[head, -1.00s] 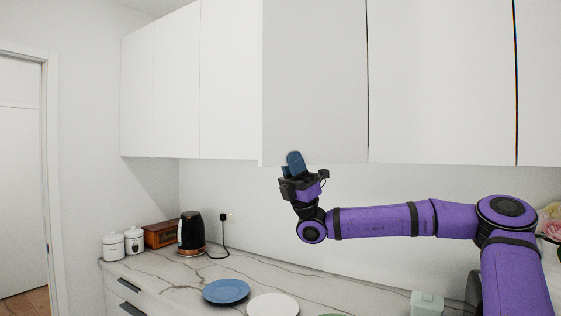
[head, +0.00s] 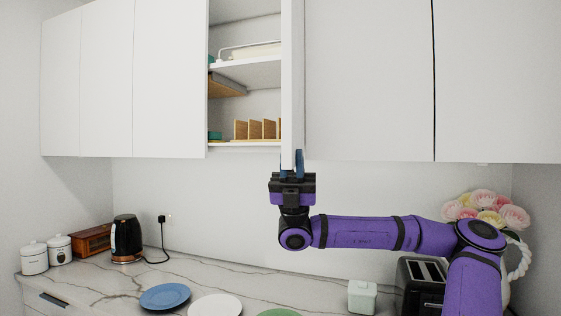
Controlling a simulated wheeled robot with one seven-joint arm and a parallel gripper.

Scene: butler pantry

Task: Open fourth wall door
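The fourth wall door (head: 293,80) stands swung out from the wall cabinet, seen nearly edge-on in the head view. To its left the cabinet's inside (head: 245,105) shows, with shelves. My gripper (head: 292,163) points up at the door's lower end. Its two blue fingers are apart, with the door's bottom edge showing between them. I cannot tell whether either finger touches the door.
Closed white doors lie left (head: 105,80) and right (head: 370,80) of the opening. On the counter below are a kettle (head: 127,240), a blue plate (head: 165,297), a white plate (head: 215,306), a toaster (head: 420,285) and a vase of flowers (head: 487,215). The air before the opening is clear.

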